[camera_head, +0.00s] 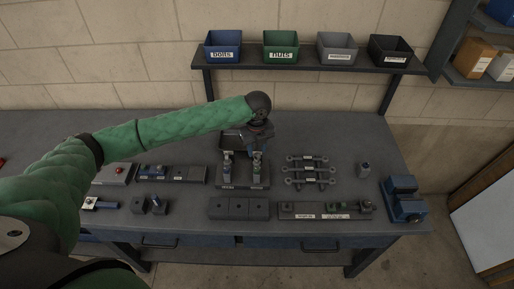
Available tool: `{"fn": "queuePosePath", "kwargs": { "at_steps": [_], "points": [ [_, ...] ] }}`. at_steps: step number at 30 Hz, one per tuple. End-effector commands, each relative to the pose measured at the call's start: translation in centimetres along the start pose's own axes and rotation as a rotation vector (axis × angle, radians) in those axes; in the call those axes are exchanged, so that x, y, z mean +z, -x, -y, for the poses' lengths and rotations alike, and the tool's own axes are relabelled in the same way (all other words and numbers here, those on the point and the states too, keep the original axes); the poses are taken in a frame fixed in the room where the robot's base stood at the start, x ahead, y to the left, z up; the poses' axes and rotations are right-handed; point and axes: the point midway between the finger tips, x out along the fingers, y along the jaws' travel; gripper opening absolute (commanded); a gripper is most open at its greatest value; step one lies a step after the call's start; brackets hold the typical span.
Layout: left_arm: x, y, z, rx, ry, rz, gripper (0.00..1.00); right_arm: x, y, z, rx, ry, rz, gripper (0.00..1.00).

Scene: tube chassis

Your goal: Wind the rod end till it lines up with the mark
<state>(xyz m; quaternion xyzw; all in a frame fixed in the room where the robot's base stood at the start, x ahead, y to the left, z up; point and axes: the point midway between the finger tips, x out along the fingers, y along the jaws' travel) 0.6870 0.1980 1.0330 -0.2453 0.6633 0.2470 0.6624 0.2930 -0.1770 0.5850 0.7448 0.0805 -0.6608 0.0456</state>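My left arm reaches in from the left, and its gripper (259,141) points down over a dark stand (242,185) in the middle of the bench. Two small upright metal parts (227,165) stand in it side by side. The gripper is directly above the right one (257,165); I cannot tell whether the fingers touch it or are closed on it. Several metal rods with ring-shaped ends (308,170) and white labels lie to the right of the stand. The mark is too small to make out. My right gripper is not in view.
A blue vise (402,199) is at the bench's right end. A long labelled fixture block (325,211) and dark blocks (238,208) line the front edge. A shelf (305,65) holds labelled bins (281,48) behind. A small grey cylinder (363,170) stands right of the rods.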

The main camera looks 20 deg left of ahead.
Motion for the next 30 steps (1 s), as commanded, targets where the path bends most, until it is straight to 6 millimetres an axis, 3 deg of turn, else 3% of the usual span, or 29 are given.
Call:
{"fn": "queuePosePath", "kwargs": {
  "at_steps": [9,19,30],
  "points": [
    [0.05,0.08,0.06,-0.001,-0.329,0.002,0.36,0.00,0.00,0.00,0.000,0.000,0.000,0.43],
    [0.01,0.04,0.05,-0.001,-0.492,0.002,0.36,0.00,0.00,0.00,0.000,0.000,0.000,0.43],
    [0.05,0.04,0.02,0.000,-0.887,0.003,0.36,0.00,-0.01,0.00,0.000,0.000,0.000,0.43]
  ]
}}
